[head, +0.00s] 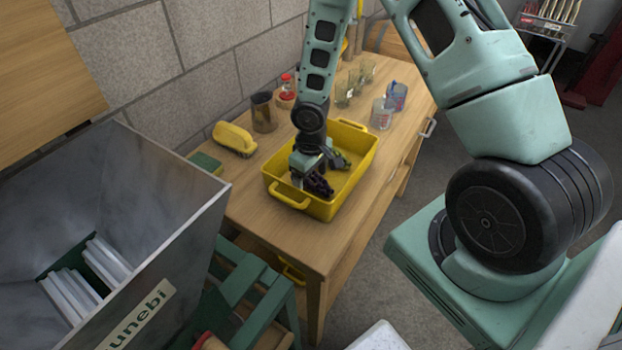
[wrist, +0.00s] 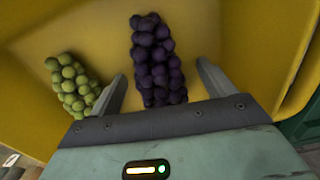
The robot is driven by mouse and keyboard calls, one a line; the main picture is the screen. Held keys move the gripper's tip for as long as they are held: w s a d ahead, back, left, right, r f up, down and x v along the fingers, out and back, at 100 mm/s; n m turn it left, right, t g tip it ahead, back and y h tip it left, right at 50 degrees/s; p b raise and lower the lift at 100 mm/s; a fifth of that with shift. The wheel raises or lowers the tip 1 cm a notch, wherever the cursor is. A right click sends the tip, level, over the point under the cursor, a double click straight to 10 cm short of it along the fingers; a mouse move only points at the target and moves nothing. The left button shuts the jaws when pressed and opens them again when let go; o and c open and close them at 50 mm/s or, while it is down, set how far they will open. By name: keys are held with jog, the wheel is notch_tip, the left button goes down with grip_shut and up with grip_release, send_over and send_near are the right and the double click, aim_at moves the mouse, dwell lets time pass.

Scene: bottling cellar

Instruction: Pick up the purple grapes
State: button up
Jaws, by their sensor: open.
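The purple grapes (wrist: 155,62) are a dark bunch lying in the yellow tray (head: 363,172). In the wrist view they lie between the two fingers of my gripper (wrist: 160,85), which is open. In the head view only part of the bunch (head: 319,185) shows, below and beside my gripper (head: 308,178), which is down inside the tray near its left end. I cannot tell whether the fingers touch the grapes. A bunch of green grapes (wrist: 75,84) lies in the tray to the left of the left finger in the wrist view.
The tray stands on a wooden table (head: 250,217). A yellow brush-like item (head: 234,138), a dark cup (head: 264,112), a red-capped jar (head: 287,89) and several glasses (head: 382,113) stand around it. A grey metal hopper (head: 165,235) rises at the left. The table's front edge is clear.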

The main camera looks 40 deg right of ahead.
jog(key=c, duration=0.9)
jog(key=shift+o, duration=0.2)
jog(key=shift+r, duration=0.15)
